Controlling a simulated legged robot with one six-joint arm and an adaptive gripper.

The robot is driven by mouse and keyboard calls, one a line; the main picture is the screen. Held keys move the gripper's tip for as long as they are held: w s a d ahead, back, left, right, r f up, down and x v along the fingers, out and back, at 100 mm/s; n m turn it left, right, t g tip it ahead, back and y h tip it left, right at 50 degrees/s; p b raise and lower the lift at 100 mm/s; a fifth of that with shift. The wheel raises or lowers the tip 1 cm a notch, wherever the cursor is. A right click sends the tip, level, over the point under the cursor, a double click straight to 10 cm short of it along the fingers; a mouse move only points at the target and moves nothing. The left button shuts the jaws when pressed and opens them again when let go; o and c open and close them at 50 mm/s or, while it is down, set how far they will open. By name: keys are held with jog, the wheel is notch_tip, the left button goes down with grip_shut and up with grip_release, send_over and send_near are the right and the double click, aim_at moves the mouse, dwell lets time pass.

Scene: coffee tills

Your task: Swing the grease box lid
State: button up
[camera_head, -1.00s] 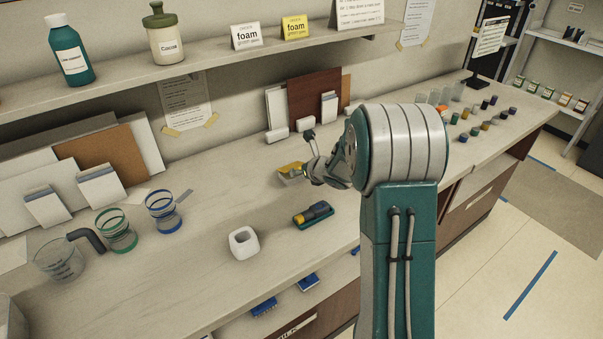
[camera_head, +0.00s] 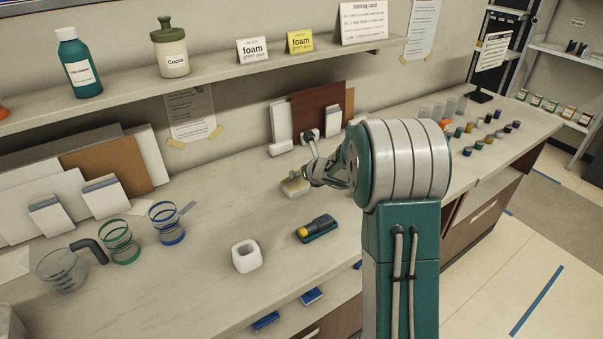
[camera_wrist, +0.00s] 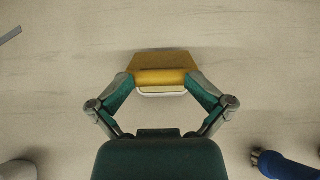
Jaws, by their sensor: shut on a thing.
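The grease box (camera_head: 295,188) is a small pale yellow box on the counter, near the back and left of my gripper (camera_head: 307,178) in the head view. In the wrist view, its yellow lid (camera_wrist: 160,78) shows as a brownish face with a golden strip and a white rim (camera_wrist: 161,91) below. My gripper (camera_wrist: 160,84) has a fingertip against each side of the golden strip and is shut on it. The lid's hinge and exact angle cannot be made out. My forearm hides some of the counter to the right.
A white cup-like holder (camera_head: 247,257) and a blue tray with a yellow-and-dark tool (camera_head: 317,229) stand nearer on the counter (camera_head: 190,270). White and brown boards (camera_head: 318,112) lean at the wall behind. Small pots (camera_head: 488,119) stand at the right. Bare counter lies left of the box.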

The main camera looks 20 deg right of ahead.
jog(key=shift+f, duration=0.15)
jog(key=shift+o, duration=0.2)
jog(key=shift+w+a+r, duration=0.1)
jog(key=shift+w+r, duration=0.2)
jog(key=shift+w, duration=0.2)
jog(key=shift+w+a+r, duration=0.1)
jog(key=shift+w+r, duration=0.2)
jog(key=shift+w, duration=0.2)
